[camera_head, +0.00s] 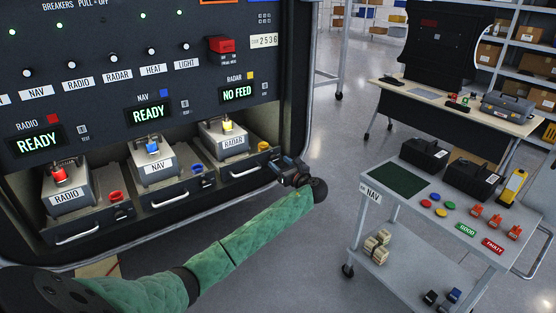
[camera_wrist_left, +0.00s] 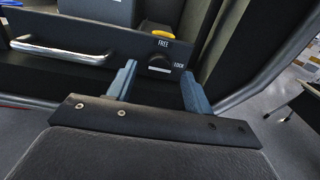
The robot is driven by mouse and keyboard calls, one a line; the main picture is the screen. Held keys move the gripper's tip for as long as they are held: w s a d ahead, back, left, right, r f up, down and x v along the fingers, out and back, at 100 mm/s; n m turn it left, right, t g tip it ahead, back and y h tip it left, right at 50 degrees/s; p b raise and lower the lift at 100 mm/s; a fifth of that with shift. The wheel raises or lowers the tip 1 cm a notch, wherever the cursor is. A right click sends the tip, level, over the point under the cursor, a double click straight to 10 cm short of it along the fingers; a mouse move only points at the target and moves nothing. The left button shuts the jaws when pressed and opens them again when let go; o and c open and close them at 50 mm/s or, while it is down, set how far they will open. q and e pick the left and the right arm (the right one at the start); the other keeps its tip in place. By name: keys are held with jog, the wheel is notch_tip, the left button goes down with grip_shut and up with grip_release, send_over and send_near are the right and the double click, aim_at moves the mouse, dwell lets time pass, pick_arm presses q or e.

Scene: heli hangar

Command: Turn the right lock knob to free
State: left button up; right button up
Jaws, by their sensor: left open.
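In the head view, my left gripper (camera_head: 282,170) is at the right end of the RADAR drawer (camera_head: 247,174) and hides the knob. My right gripper is out of view.
The RADAR unit (camera_head: 222,140) sits on its drawer with a NO FEED display (camera_head: 237,93) above. A drawer handle (camera_wrist_left: 62,50) lies left of the fingers. The rack's frame edge is close on the right. A NAV cart (camera_head: 400,209) stands further right.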

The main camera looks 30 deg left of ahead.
pick_arm(q)
jog(key=shift+x, duration=1.05)
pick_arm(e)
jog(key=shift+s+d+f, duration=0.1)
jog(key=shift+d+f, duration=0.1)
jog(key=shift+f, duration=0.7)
pick_arm(q)
jog(key=c, duration=0.9)
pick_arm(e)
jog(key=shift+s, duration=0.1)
pick_arm(q)
jog(key=shift+c, duration=0.2)
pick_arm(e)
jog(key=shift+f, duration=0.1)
